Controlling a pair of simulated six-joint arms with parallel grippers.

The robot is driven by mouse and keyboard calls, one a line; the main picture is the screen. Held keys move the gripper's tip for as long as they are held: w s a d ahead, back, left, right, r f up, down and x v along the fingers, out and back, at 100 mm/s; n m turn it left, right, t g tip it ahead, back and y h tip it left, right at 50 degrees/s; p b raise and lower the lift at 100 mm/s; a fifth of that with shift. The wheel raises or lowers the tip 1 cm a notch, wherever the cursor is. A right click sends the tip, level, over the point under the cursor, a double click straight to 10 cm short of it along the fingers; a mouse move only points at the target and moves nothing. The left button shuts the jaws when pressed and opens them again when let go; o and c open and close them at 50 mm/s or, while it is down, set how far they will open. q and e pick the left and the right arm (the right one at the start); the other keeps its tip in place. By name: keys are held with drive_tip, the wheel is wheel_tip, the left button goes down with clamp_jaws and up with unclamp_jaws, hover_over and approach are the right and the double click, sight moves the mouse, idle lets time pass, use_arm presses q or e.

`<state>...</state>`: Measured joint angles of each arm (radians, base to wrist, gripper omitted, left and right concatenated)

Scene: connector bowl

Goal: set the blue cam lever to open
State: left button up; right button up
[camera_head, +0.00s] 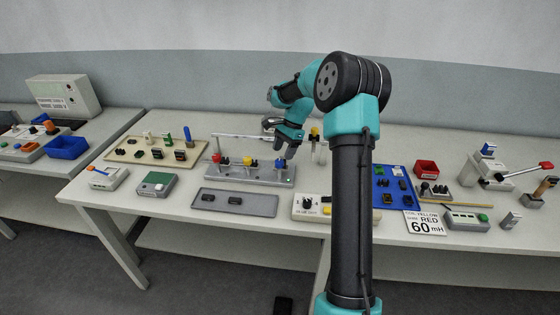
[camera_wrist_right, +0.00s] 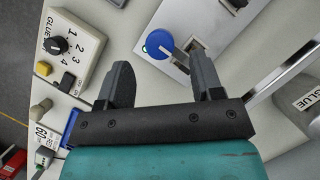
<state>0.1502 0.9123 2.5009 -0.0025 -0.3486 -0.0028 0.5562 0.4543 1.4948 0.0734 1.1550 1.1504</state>
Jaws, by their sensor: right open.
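A grey metal block (camera_head: 240,176) on the table carries a row of levers with red, yellow and blue round knobs. The blue cam lever (camera_head: 280,163) is at its right end. In the right wrist view its round blue knob (camera_wrist_right: 159,44) shows on a short grey stem running down to the right, beside a slot in the metal plate. My right gripper (camera_head: 288,151) is over the blue end of the block. In the wrist view the gripper (camera_wrist_right: 163,75) is open, with the knob ahead of the gap between its fingers. Nothing is held. My left gripper is not in view.
A cream dial box (camera_head: 318,206) and grey tray (camera_head: 234,201) stand in front of the block. A beige board (camera_head: 118,156) with small parts, including another blue handle (camera_head: 187,133), is left. A grey device (camera_head: 492,170) with a red-tipped lever is right.

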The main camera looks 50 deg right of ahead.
sight(280, 161)
drive_tip(key=shift+x, duration=2.25)
drive_tip(key=c, duration=0.9)
